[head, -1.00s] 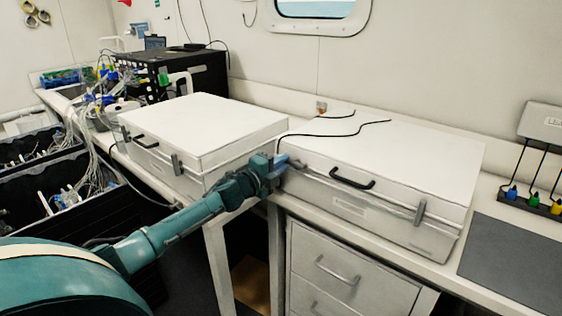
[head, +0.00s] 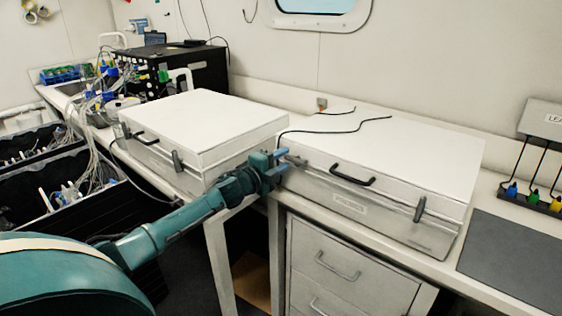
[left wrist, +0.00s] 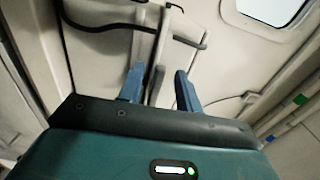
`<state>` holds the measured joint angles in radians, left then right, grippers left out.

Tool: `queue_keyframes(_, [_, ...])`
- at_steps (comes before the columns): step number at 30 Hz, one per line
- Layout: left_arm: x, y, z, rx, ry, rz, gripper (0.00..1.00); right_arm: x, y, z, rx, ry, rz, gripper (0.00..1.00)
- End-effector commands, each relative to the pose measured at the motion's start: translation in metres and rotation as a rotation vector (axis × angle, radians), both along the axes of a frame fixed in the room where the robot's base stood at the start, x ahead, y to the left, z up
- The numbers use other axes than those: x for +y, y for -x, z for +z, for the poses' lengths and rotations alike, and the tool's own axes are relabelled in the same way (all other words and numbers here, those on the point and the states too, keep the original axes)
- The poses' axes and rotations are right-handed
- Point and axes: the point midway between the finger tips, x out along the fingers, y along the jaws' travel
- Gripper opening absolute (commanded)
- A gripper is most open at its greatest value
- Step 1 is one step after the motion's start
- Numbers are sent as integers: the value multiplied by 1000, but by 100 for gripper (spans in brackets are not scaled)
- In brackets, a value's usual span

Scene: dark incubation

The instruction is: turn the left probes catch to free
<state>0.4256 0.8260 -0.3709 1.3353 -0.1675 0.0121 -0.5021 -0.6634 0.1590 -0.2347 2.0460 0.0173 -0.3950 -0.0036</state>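A white case with a black handle (head: 352,174) stands on the right part of the bench. Its front label (head: 350,203) is too small to read. Its left catch (head: 297,160) is a grey lever near the front left corner. My left gripper (head: 277,164) is at this catch. In the left wrist view my left gripper (left wrist: 160,86) is open, with blue fingers on either side of the grey catch lever (left wrist: 157,84). Whether a finger touches the lever I cannot tell. The case's right catch (head: 420,209) hangs down. My right gripper is not in view.
A second white case (head: 205,125) stands to the left, with a narrow gap between the cases. A black cable (head: 340,131) lies over the right case's lid. Drawers (head: 340,270) are below the bench. A dark mat (head: 515,262) lies at the right.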

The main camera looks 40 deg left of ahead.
Motion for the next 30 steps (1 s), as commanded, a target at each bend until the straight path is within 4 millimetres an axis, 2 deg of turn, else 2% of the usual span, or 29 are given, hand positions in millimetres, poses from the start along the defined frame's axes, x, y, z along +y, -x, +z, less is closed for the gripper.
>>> queue_keyframes(7, [0, 2, -1, 0, -1, -1, 35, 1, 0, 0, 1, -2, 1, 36])
queue_keyframes(11, [1, 14, -3, 2, -1, 0, 35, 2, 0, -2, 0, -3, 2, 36])
queue_keyframes(30, [8, 111, -2, 4, -1, 0, 35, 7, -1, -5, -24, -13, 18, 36])
